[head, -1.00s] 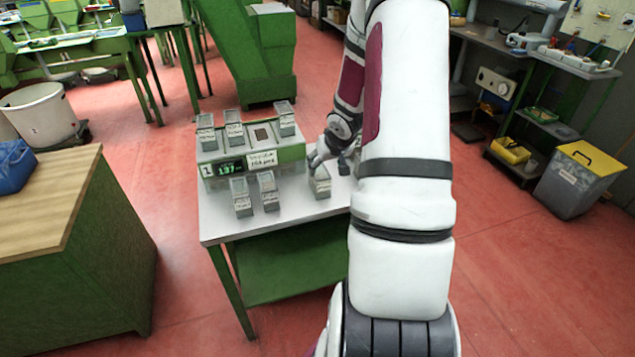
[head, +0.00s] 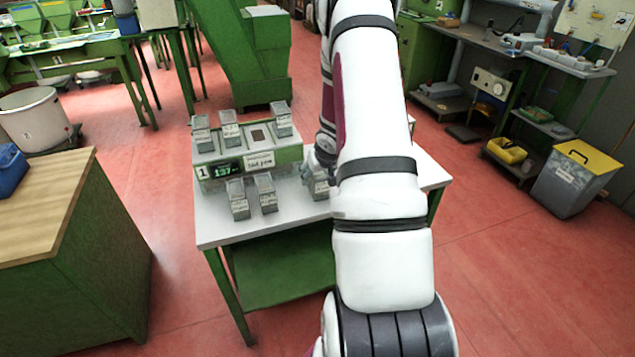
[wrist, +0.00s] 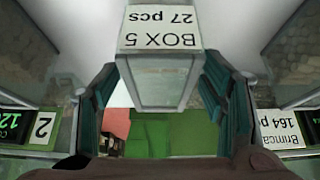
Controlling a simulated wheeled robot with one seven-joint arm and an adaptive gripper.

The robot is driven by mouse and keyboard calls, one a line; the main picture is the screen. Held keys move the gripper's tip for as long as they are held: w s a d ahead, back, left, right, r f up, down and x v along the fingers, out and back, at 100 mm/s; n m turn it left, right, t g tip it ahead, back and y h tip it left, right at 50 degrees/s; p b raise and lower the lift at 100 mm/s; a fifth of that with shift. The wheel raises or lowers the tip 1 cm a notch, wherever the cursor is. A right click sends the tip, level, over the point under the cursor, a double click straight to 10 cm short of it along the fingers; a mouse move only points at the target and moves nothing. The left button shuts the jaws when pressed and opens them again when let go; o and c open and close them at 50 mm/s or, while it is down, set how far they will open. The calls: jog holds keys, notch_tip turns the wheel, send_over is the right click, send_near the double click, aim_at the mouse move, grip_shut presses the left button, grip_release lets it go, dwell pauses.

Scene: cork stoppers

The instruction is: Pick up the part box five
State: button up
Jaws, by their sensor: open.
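Part box five (wrist: 160,62) is a grey, clear-walled box with a white label that reads upside down "BOX 5, 27 pcs" in the wrist view. My gripper (wrist: 160,88) is open, with one teal-padded finger on each side of the box. I cannot tell whether either pad touches it. In the head view, the box (head: 319,188) stands on the light table top (head: 290,218), partly hidden by my gripper (head: 317,172) and arm.
Two similar boxes stand to its left, a near one (head: 238,200) and another (head: 266,193). Behind is a green-fronted scale (head: 282,160) bearing several boxes.

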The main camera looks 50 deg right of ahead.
jog(key=c, duration=1.3)
jog(key=shift+r, duration=0.1)
